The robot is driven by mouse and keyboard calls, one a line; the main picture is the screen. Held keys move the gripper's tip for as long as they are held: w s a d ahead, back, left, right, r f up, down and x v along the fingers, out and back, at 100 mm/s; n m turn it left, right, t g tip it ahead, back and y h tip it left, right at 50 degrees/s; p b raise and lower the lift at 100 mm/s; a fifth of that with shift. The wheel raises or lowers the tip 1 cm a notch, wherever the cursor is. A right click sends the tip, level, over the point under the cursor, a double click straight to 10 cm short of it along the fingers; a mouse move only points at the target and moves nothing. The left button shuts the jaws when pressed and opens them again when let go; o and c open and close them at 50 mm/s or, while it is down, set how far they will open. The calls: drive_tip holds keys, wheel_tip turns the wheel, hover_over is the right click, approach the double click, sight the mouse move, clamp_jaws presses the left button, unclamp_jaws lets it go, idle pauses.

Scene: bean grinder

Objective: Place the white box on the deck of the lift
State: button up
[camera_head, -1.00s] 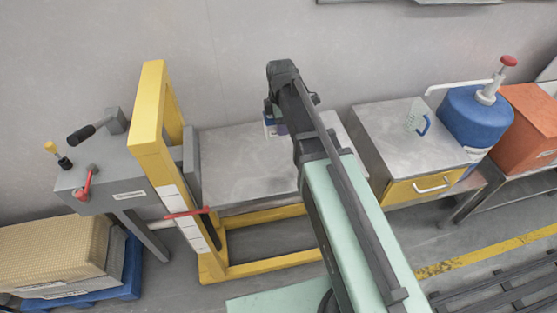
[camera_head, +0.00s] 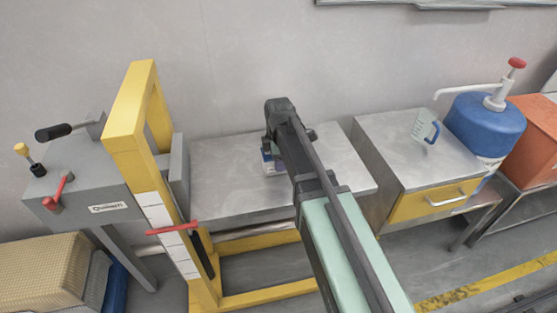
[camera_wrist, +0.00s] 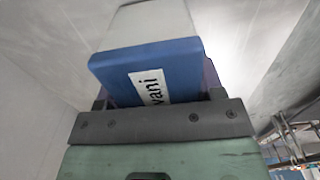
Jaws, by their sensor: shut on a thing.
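My gripper (camera_wrist: 158,98) is shut on a box with a pale top, a blue face and a white label (camera_wrist: 185,72), seen close up in the wrist view. In the head view a small white and blue part of this box (camera_head: 268,160) shows beside my dark wrist, over the grey metal deck (camera_head: 225,180) of the lift. My arm hides most of it. Whether the box touches the deck cannot be told. The lift has a yellow upright frame (camera_head: 128,125) at the deck's left and yellow legs below.
A grey metal cabinet (camera_head: 385,145) with a yellow drawer stands right of the deck, a clear jug on top. Further right are a blue pump container (camera_head: 485,125) and an orange box (camera_head: 540,125). A grey unit with levers (camera_head: 80,180) stands left. The wall is close behind.

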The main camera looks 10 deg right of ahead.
drive_tip(key=o, duration=1.2)
drive_tip(key=shift+f, duration=0.1)
drive_tip(key=shift+c, duration=0.2)
wheel_tip(320, 180, up, 13)
drive_tip(key=p, duration=1.2)
drive_tip(key=shift+f+p, duration=0.2)
drive_tip(key=shift+p, duration=0.15)
drive_tip(key=shift+s+f, duration=0.1)
drive_tip(key=s+m, duration=1.6)
drive_tip(key=m, duration=0.1)
drive_tip(key=shift+s+m, duration=0.25)
drive_tip(key=shift+m, duration=0.15)
